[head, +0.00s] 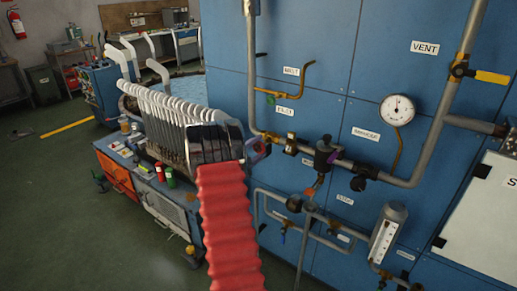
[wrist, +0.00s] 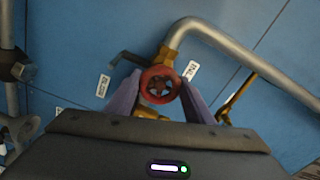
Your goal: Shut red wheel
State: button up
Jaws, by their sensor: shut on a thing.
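The red wheel (wrist: 160,86) is a small round handwheel on a brass valve, seen face-on in the middle of the wrist view. My gripper (wrist: 161,80) is shut on it, with one purple finger at its left rim and one at its right. A grey pipe with a brass fitting (wrist: 172,50) leads up from behind the wheel. In the head view, my gripper (head: 259,151) is at the blue panel, left of the lower pipes. There the wheel is mostly hidden by the gripper.
A rack of pale sock forms (head: 170,110) stands left.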

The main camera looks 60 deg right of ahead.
jog(key=m, duration=0.6)
jog(key=shift+s+a+f, duration=0.1)
jog(key=shift+f, duration=0.2)
jog(key=m, duration=0.6)
jog(key=shift+f+m, duration=0.1)
jog(key=shift+m, duration=0.2)
jog(key=m, duration=0.6)
jog(key=shift+f, duration=0.1)
jog(key=m, duration=0.4)
jog(key=shift+m, duration=1.6)
jog(key=shift+r, duration=0.2)
